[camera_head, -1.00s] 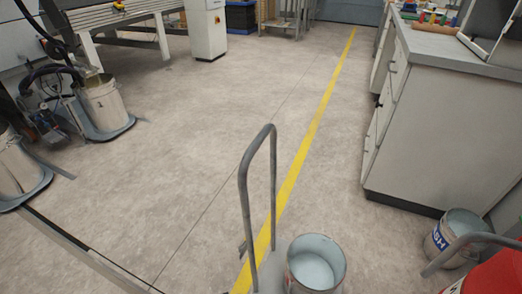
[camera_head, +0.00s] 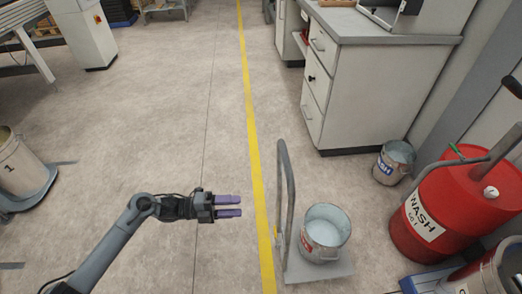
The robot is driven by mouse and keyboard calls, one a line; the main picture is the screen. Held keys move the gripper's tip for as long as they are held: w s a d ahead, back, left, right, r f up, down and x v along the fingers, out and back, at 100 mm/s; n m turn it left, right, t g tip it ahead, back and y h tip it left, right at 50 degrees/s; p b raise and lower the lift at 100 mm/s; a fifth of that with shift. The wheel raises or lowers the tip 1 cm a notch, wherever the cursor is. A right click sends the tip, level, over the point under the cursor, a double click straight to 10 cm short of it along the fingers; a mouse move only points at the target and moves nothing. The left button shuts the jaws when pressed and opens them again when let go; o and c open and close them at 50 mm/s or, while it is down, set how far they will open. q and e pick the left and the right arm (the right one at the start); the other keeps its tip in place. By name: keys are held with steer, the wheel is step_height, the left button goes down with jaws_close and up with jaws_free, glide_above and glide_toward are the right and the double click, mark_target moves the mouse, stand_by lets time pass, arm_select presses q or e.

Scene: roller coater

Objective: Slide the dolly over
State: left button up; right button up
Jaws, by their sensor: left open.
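The dolly (camera_head: 335,268) is a small grey platform with an upright bent-tube handle (camera_head: 285,190) on its left side. It stands on the floor just right of the yellow line. A grey metal bucket (camera_head: 325,232) with pale contents stands on the platform. My left gripper (camera_head: 240,206) is to the left of the handle, with its two purple fingers pointing right. It is open and empty, and its fingertips look apart from the handle. My right gripper is not in view.
A red wash drum (camera_head: 450,215) stands right of the dolly. A bucket (camera_head: 393,163) stands by the grey cabinet (camera_head: 365,95). A yellow line (camera_head: 255,150) runs along the floor. The floor left of the line is mostly clear, with a numbered container (camera_head: 20,170) at far left.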

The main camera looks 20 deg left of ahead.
arm_select(q)
steer(key=m+p, duration=0.2)
glide_toward(283, 158)
steer(key=shift+t, duration=0.3)
steer(key=x, duration=0.3)
steer(key=b+x, duration=0.1)
steer(key=x, duration=0.2)
steer(key=f+x, duration=0.1)
steer(key=x, duration=0.3)
steer(key=shift+s+b, duration=0.15)
steer(key=shift+b, duration=0.25)
steer(key=shift+w+d, duration=0.25)
steer(key=shift+d, duration=0.35)
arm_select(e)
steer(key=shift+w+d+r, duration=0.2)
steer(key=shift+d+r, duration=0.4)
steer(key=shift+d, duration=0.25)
arm_select(q)
jaws_close()
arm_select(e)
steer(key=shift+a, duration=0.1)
